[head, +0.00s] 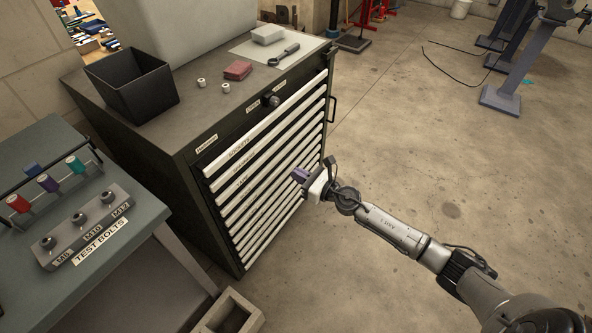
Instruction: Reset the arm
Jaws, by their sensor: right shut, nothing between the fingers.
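My right arm comes in from the lower right of the head view. Its gripper (301,175) is in front of the drawer fronts of the tool cabinet (190,170), near their right side. The gripper is shut with nothing held. I cannot tell whether its tips touch the drawers. My left gripper is out of view.
At left, a bench (150,215) holds a test bolts block (82,228) and coloured sockets. A concrete block (230,314) lies below.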

